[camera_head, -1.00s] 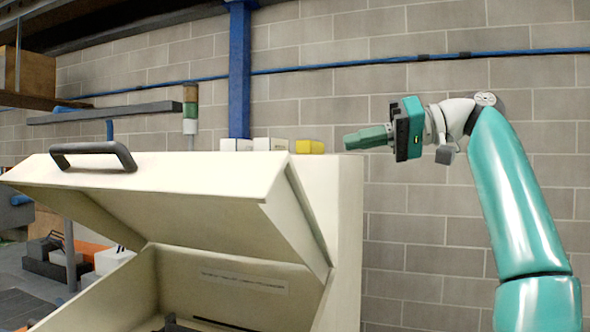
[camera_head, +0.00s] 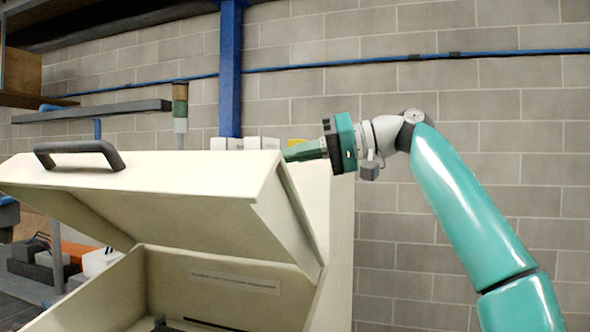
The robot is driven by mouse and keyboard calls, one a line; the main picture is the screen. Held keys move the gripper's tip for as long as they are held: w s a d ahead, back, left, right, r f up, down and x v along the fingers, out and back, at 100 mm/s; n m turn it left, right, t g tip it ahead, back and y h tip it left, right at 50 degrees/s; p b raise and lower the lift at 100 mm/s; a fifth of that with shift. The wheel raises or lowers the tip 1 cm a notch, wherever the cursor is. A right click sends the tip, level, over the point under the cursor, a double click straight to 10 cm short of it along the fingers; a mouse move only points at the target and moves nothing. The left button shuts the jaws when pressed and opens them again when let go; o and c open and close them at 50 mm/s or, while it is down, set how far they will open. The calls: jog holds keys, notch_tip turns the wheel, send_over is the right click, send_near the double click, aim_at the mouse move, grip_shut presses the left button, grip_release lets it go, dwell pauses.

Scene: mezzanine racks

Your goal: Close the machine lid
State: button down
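The machine lid (camera_head: 150,190) is cream-coloured and stands raised at a slant over the machine body (camera_head: 340,240), with the inside showing beneath it. A dark handle (camera_head: 80,152) sits on top of the lid near its left end. My gripper (camera_head: 300,152) points left from the end of my teal arm, at the right upper edge of the lid. It appears apart from the handle; I cannot tell whether it touches the lid. Its fingers look like one green block from this side, so their gap is hidden.
A stack light (camera_head: 180,110) and a blue post (camera_head: 230,70) stand behind the machine. A brick wall (camera_head: 410,240) is behind. Shelves (camera_head: 90,110) and a cluttered bench with an orange item (camera_head: 75,250) lie at left.

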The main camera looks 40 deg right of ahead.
jog(key=s+f, duration=0.1)
jog(key=a+f, duration=0.1)
jog(key=shift+s+a+f, duration=0.2)
jog(key=shift+s+f, duration=0.1)
jog(key=shift+s, duration=0.1)
dwell(0.3)
